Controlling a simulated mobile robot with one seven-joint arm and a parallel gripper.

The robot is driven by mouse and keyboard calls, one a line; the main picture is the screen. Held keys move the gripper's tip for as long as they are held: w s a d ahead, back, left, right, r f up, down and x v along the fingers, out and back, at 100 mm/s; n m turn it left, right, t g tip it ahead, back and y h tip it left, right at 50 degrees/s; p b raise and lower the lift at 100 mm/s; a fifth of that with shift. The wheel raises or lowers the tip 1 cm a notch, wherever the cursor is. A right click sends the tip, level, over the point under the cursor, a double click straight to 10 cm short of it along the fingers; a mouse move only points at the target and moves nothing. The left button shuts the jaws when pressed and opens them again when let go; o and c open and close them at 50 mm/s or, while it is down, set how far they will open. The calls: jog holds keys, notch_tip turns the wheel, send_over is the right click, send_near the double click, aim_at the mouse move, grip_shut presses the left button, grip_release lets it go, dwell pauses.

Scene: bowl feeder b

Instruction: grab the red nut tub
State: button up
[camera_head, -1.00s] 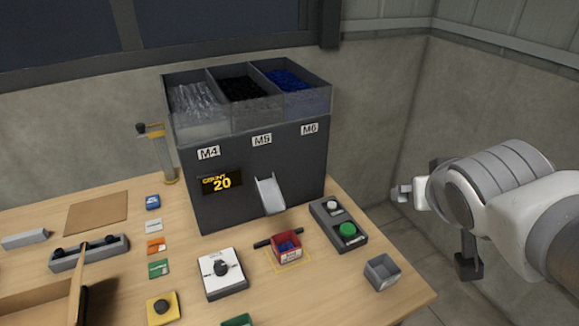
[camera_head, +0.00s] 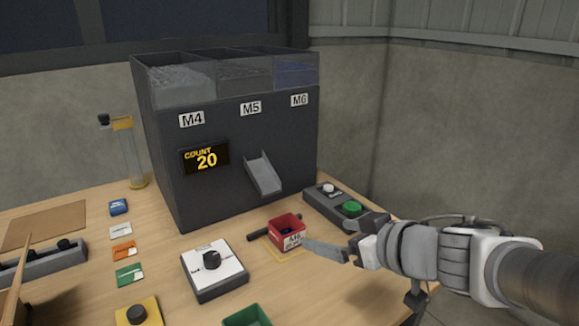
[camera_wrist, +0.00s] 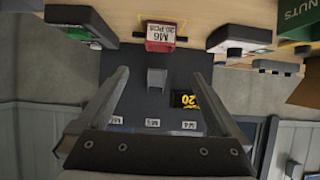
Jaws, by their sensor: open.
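The red nut tub (camera_head: 287,238) stands on the table in front of the feeder's chute. It holds dark blue nuts and has a white label. In the wrist view, which is upside down, the red tub (camera_wrist: 161,38) shows its label "M6 20 PCS" and lies beyond the fingertips, roughly centred between them. My gripper (camera_head: 325,250) is just right of the tub in the head view, at about its height. In the wrist view my gripper (camera_wrist: 160,74) is open with nothing between the fingers. Contact with the tub cannot be told.
The dark feeder (camera_head: 225,150) with its chute (camera_head: 263,174) stands behind the tub; its display reads 20. A button box (camera_head: 335,204) is behind right. A white dial box (camera_head: 213,268) is at left, and a green tub (camera_head: 246,316) in front. A dark bar (camera_head: 262,234) lies behind the tub.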

jog(key=p, duration=0.4)
send_near(280, 223)
jog(key=shift+v, duration=1.8)
jog(key=p+x, duration=0.2)
jog(key=p, duration=0.1)
jog(key=shift+w+a+f, duration=0.15)
jog(key=shift+a, duration=0.05)
jog(key=shift+f+b+x, duration=0.2)
jog(key=shift+b+x, duration=0.2)
jog(key=shift+x, duration=0.6)
jog(key=shift+b+x, duration=1)
jog(key=shift+x, duration=1.9)
jog(key=shift+d+r, duration=0.1)
jog(key=c, duration=1.2)
jog(key=shift+r, duration=0.1)
